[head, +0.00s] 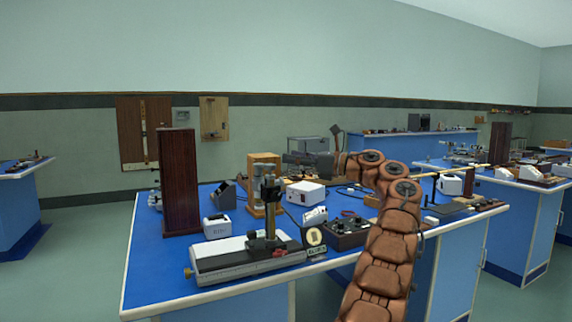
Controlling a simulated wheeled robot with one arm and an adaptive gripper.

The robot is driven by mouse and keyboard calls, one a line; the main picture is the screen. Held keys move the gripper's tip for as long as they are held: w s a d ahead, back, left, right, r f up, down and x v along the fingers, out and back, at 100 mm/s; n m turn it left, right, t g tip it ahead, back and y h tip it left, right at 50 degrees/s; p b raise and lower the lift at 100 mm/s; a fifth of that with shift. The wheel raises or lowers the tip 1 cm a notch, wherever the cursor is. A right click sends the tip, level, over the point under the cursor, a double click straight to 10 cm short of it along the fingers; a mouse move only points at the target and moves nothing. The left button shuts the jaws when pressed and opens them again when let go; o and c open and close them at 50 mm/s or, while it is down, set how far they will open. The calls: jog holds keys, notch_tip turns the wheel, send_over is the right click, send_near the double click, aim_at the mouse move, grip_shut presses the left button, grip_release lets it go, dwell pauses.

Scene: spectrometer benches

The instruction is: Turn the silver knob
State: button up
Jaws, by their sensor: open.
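My brown arm reaches in from the lower right and bends left over the blue bench (155,285). My gripper (286,160), dark and small here, is open at its end, above the back middle of the bench. It appears close to a grey metal instrument (266,178) on a wooden stand; the gap in depth is unclear. No silver knob can be singled out at this size. A long grey instrument (245,262) with an upright post lies at the front edge, with a brass-coloured knob (188,272) at its left end.
A tall dark wooden box (179,185) stands at the left of the bench. A white meter (217,227), a white box (305,192) and a black control box (347,232) crowd the middle. The bench's front left corner is clear. Other blue benches stand left and right.

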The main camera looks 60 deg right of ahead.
jog(key=w+d+r+m+t+h+p, duration=0.1)
jog(key=w+r+m+h, duration=0.25)
jog(key=w, duration=0.35)
jog(key=w+r+m+t+h+p, duration=0.1)
jog(key=w+r+m+t+h, duration=0.15)
jog(key=w+r+m, duration=0.35)
jog(key=w+m+g+h, duration=0.3)
jog(key=w+h, duration=0.2)
jog(key=w, duration=0.3)
jog(key=m+g+h+p, duration=0.7)
jog(key=m+g+h, duration=0.3)
jog(key=g, duration=1.3)
send_near(265, 166)
jog(key=w+x, duration=0.1)
jog(key=x, duration=0.3)
jog(key=shift+s+r+g+y, duration=0.1)
jog(key=shift+s+g+y, duration=0.25)
jog(key=shift+s, duration=0.2)
jog(key=shift+s+d, duration=0.1)
jog(key=shift+d, duration=0.25)
jog(key=shift+x, duration=3.45)
